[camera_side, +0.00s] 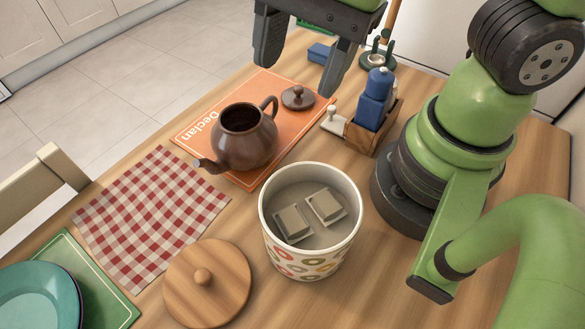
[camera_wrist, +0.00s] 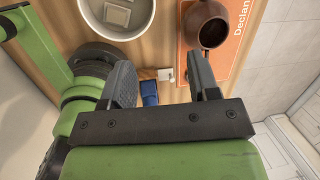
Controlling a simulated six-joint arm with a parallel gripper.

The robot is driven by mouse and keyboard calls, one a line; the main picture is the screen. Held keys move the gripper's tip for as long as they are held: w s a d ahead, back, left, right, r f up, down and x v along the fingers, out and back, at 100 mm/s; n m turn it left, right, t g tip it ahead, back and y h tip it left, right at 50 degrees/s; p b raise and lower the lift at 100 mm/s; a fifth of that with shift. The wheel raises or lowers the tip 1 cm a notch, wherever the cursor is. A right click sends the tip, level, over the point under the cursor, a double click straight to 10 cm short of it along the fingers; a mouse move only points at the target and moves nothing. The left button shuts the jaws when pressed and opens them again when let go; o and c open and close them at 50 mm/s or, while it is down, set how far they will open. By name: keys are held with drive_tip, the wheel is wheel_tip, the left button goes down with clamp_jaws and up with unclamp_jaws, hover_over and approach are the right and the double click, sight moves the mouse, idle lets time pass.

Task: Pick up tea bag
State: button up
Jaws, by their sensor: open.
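Two pale tea bags, one at the right (camera_side: 326,206) and one at the left (camera_side: 293,223), lie inside an open round canister (camera_side: 303,262) with a ring pattern. In the wrist view a tea bag (camera_wrist: 117,13) shows inside the canister at the top. My gripper (camera_side: 297,80) is open and empty. It hangs above the table, behind the canister, over the area near the teapot lid. In the wrist view my gripper's fingers (camera_wrist: 163,80) are spread apart with nothing between them.
A brown teapot (camera_side: 243,138) without its lid stands on an orange mat (camera_side: 205,127), its lid (camera_side: 298,97) beside it. A wooden lid (camera_side: 207,283) lies front left of the canister. A blue bottle (camera_side: 374,98) stands in a wooden caddy. A checked cloth (camera_side: 152,216) lies left.

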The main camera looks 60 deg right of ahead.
drive_tip(key=s+a+f+m+g+h, duration=0.2)
drive_tip(key=s+a+f+m, duration=0.2)
drive_tip(key=a+f+m, duration=0.25)
hover_over(301, 216)
drive_tip(key=f, duration=0.4)
drive_tip(key=shift+a+f, duration=0.2)
drive_tip(key=shift+d+f, duration=0.2)
drive_tip(key=shift+f, duration=2.45)
drive_tip(key=shift+c, duration=0.2)
drive_tip(key=c, duration=0.6)
